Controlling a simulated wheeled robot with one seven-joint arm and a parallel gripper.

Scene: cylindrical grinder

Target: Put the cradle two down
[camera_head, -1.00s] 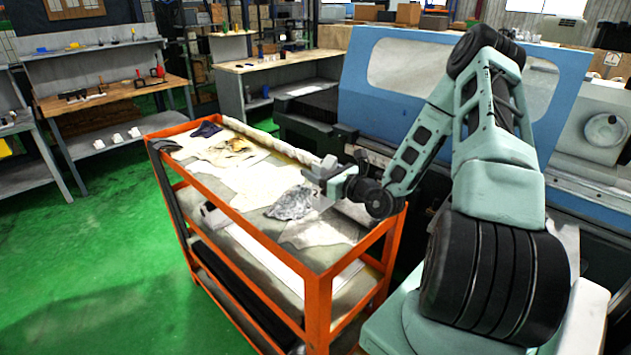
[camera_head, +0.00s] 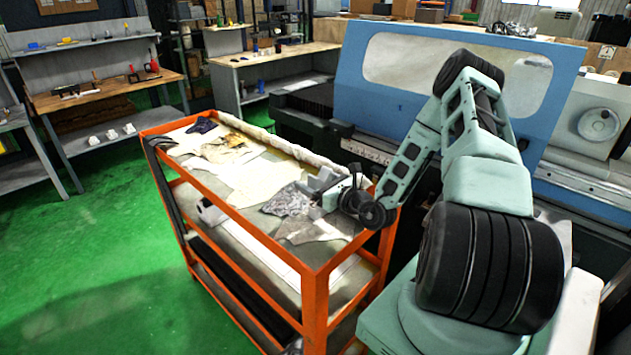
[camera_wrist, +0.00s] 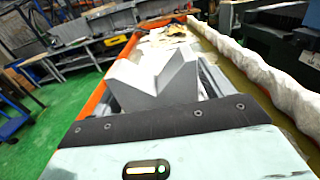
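The cradle, a grey block with a V-shaped notch (camera_wrist: 150,80), fills the middle of the wrist view, notch upward, between my gripper's fingers. My gripper (camera_head: 318,197) is shut on it, low over the near right part of the orange cart's top (camera_head: 345,222). The cradle shows small and pale in the head view (camera_head: 325,179). Its underside is hidden, so I cannot tell whether it touches the cart top.
Crumpled cloths (camera_head: 225,148) and a grey patterned rag (camera_head: 287,201) lie on the cart. A rolled white cloth (camera_head: 270,139) runs along its far edge. The blue grinder (camera_head: 390,95) stands behind. Small white blocks (camera_head: 112,134) sit on a left bench shelf.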

